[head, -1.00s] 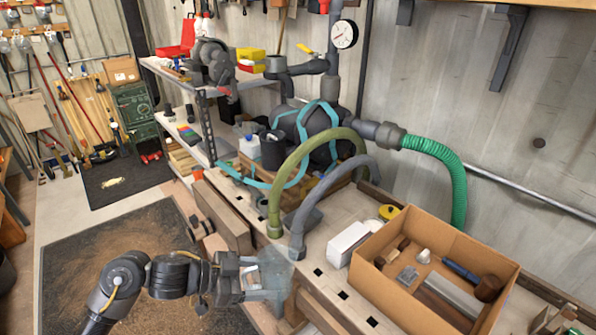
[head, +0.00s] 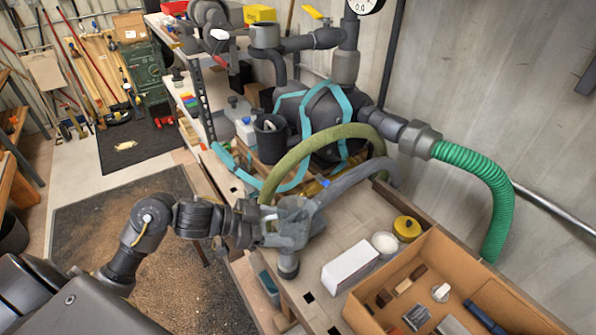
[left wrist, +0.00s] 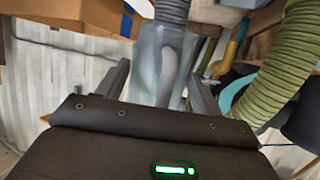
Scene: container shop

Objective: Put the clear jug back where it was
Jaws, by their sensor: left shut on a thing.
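The clear jug (head: 292,222) is a see-through, greyish vessel in the middle of the head view, at the near edge of the workbench. My left gripper (head: 268,226) is shut on it from the left. In the left wrist view the jug (left wrist: 163,62) stands between the two fingers, roughly upright. The grey hose (head: 350,184) runs down to the jug; I cannot tell whether its end is inside or behind it. Whether the jug's base touches the bench is unclear. My right gripper is not in view.
On the workbench (head: 350,222), a white box (head: 350,266), a white tub (head: 384,243) and a yellow-lidded tin (head: 407,228) stand right of the jug. A cardboard box (head: 462,262) of tools is beyond. An olive hose (head: 300,150) arches close behind the jug.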

